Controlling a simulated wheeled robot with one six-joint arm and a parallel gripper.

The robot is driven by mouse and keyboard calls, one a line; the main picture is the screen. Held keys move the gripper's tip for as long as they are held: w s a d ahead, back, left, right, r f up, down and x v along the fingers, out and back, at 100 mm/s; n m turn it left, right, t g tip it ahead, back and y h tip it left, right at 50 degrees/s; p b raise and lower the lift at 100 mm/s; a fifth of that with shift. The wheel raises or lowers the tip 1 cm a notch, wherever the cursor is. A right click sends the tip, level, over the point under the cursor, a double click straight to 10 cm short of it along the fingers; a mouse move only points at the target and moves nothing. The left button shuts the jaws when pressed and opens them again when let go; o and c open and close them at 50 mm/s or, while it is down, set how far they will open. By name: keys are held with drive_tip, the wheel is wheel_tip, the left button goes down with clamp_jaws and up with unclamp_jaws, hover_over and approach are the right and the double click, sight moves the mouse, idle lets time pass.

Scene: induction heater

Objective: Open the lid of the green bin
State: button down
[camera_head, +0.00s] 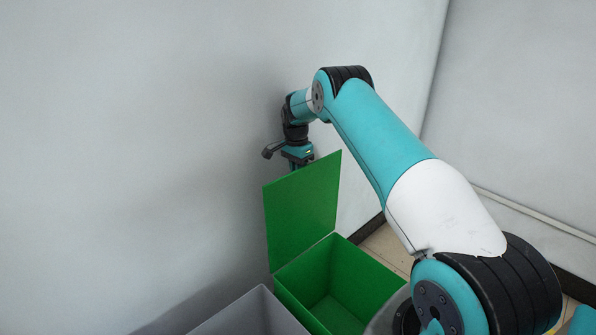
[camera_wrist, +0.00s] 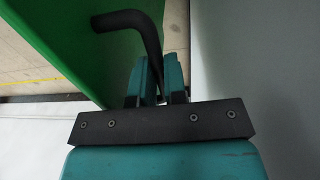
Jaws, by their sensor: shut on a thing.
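The green bin (camera_head: 345,275) stands low against the wall in the head view. Its green lid (camera_head: 305,205) is raised, standing roughly upright at the wall side, so the bin's empty inside shows. My gripper (camera_head: 298,160) is at the lid's top edge on its far side, and its fingertips are hidden there. The handle's far end is hidden between the fingers.
A grey bin (camera_head: 255,315) stands beside the green bin at the lower left. A pale wall (camera_head: 130,130) is close behind the lid and gripper. A strip of tan floor (camera_head: 388,245) shows right of the bin.

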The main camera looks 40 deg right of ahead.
drive_tip(key=shift+s+a+f, duration=0.15)
drive_tip(key=shift+a+f, duration=0.1)
drive_tip(key=shift+f, duration=0.15)
drive_tip(key=c, duration=1.3)
unclamp_jaws()
drive_tip(key=shift+o, duration=0.7)
drive_tip(key=shift+d+r, duration=0.15)
drive_tip(key=shift+d, duration=0.1)
wheel_tip(320, 180, up, 17)
drive_tip(key=w+p, duration=0.1)
drive_tip(key=shift+w+r, duration=0.15)
drive_tip(key=shift+w, duration=0.1)
drive_tip(key=shift+a, duration=0.1)
